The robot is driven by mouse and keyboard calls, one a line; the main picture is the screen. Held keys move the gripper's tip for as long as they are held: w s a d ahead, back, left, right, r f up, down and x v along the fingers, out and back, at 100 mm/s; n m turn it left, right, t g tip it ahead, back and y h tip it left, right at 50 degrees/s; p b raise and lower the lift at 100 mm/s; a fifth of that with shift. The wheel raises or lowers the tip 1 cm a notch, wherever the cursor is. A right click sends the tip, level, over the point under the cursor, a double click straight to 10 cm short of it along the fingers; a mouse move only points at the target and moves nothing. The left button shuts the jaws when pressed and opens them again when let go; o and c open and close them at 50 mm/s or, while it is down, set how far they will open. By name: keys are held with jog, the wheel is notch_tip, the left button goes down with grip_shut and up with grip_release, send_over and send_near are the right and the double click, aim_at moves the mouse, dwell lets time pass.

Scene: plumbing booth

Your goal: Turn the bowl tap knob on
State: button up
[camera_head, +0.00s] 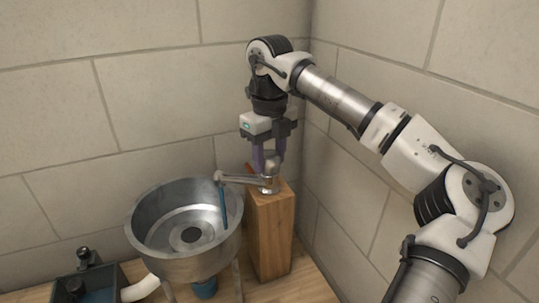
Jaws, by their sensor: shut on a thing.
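The metal tap (240,179) is mounted on top of a wooden post (271,232), with its spout reaching left over the steel bowl (150,222). A thin blue strand (223,205), which looks like water, hangs from the spout's end down into the bowl. My gripper (268,166) points straight down above the post, its purple fingers shut on the tap knob (271,160). The fingers partly hide the knob, so its turn angle cannot be told.
A dark box with blue inside (98,295) stands at the lower left, beside a white pipe (140,288). A blue piece (204,288) shows under the bowl. Block walls meet in a corner close behind the post. The wooden surface (300,284) is clear at right.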

aim_at(269, 153)
jog(key=n, duration=0.5)
jog(key=shift+r+n, duration=0.1)
jog(key=shift+n, duration=0.2)
jog(key=n+p, duration=0.1)
jog(key=n, duration=0.3)
jog(key=shift+n, duration=0.3)
jog(key=o, duration=1)
notch_tip(269, 153, up, 14)
jog(key=b, duration=0.1)
jog(key=shift+f, duration=0.2)
